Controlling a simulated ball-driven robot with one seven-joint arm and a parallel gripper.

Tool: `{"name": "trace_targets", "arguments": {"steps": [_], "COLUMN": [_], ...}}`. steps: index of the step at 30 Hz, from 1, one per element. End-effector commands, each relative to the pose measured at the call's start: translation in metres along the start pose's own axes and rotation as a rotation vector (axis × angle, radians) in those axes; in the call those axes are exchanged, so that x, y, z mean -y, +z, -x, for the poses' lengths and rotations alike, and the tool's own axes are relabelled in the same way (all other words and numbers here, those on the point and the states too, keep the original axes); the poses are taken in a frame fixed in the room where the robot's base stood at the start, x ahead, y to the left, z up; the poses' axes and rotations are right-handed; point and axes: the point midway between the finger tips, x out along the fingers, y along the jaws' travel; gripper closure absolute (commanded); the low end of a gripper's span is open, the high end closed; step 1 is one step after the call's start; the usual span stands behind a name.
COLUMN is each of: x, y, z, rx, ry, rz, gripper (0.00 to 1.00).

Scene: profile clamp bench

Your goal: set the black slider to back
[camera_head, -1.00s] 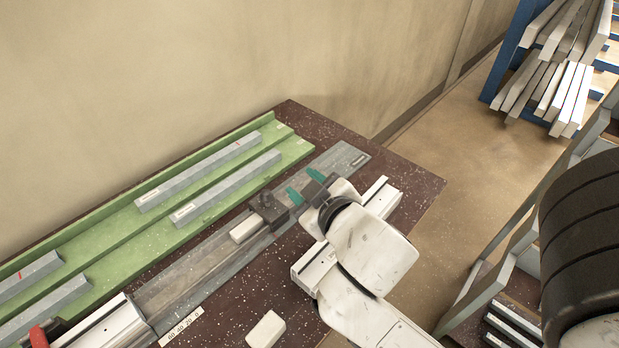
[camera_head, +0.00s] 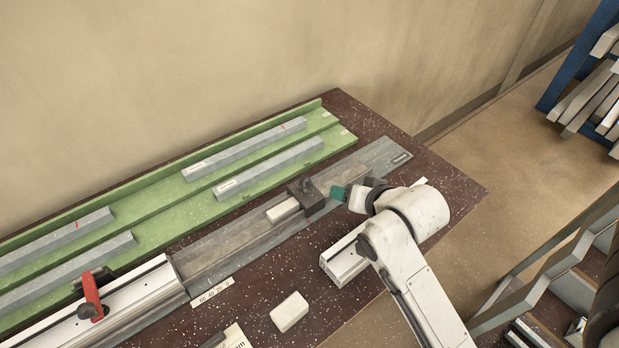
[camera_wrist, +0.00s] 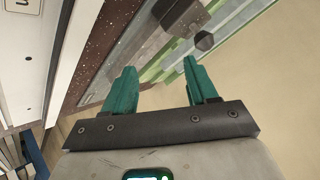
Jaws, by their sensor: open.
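The black slider (camera_head: 308,199) is a dark block with a knob on top. It sits on the grey rail (camera_head: 377,157) on the bench, at the right end of a short pale bar (camera_head: 283,210). A dark block with a hexagonal knob, seemingly this slider (camera_wrist: 180,14), shows at the top of the wrist view. My gripper (camera_head: 340,192) is just right of the slider, with a teal finger pointing towards it. In the wrist view my gripper (camera_wrist: 160,82) has its two teal fingers apart with nothing between them. I cannot tell whether a finger touches the slider.
A green tray (camera_head: 150,189) with several grey bars lies behind the rail. A white profile (camera_head: 140,297) with a red lever (camera_head: 91,293) is at the left. A white block (camera_head: 289,312) lies in front, and a short white profile (camera_head: 345,262) is below my arm. The wall is behind.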

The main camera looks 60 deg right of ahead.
Motion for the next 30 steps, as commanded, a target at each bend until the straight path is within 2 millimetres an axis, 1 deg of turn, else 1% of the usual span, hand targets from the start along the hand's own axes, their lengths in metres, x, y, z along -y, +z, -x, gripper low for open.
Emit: {"name": "trace_targets", "arguments": {"steps": [1,3,7,12,16,18,22,26,30], "x": [-0.006,-0.011,-0.015,-0.011,-0.005,-0.002,0.002,0.007,0.018], "y": [0.000,0.004,0.007,0.001,-0.011,-0.018,-0.026,-0.028,-0.024], "z": [-0.008,-0.018,-0.030,-0.034,-0.028,-0.025,-0.019,-0.020,-0.032], "rx": [0.048,0.120,0.247,0.427,0.571,0.636,0.716,0.743,0.747], "ry": [-0.017,-0.046,-0.101,-0.186,-0.259,-0.293,-0.332,-0.344,-0.343], "rz": [-0.146,-0.344,-0.679,-1.093,-1.362,-1.465,-1.576,-1.604,-1.603], "gripper": [0.42,0.42,0.42,0.42,0.42,0.42,0.42,0.42,0.42]}}
